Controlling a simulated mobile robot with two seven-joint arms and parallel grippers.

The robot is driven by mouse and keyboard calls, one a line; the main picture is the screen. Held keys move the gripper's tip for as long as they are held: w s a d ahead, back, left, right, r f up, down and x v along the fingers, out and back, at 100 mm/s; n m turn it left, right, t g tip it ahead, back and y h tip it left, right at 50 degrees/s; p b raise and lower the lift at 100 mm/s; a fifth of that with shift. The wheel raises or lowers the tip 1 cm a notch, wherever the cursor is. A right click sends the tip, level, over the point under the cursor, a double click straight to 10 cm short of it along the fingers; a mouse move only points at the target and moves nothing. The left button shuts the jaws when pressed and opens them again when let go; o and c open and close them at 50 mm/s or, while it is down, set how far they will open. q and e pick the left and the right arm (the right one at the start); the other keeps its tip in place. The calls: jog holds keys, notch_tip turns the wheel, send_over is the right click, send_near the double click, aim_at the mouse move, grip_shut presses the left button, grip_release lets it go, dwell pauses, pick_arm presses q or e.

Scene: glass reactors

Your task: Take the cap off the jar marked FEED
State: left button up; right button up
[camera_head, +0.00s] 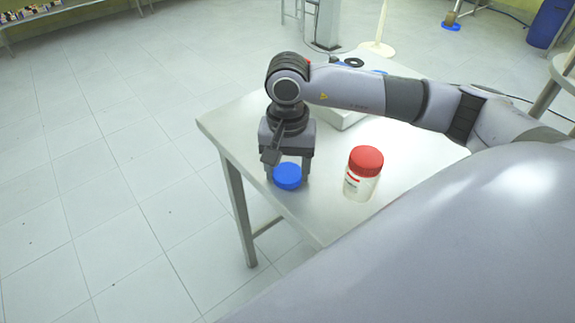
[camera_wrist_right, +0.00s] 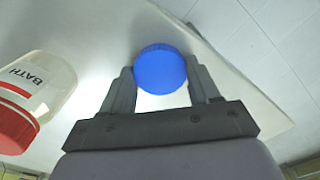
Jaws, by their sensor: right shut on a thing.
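My right gripper (camera_head: 288,178) points down over the near left part of the metal table (camera_head: 225,128). It is shut on a blue cap (camera_head: 287,183), one finger on each side. The right wrist view also shows the blue cap (camera_wrist_right: 160,70) between the fingers. No jar body shows under the cap, and I cannot tell whether it touches the table. A clear jar with a red cap (camera_head: 361,187) stands upright to the right; its label reads BATH in the right wrist view (camera_wrist_right: 40,85). No FEED marking is visible. My left gripper is out of view.
A pale, low-sided object (camera_head: 347,121) lies on the table behind my right forearm, partly hidden. The table's left and front edges are close to the gripper. The tabletop between the blue cap and the red-capped jar is bare.

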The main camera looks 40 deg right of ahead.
aim_at(287, 173)
jog(key=o, duration=1.1)
jog(key=shift+f, duration=0.1)
notch_tip(287, 173, up, 12)
jog(key=shift+r, duration=0.2)
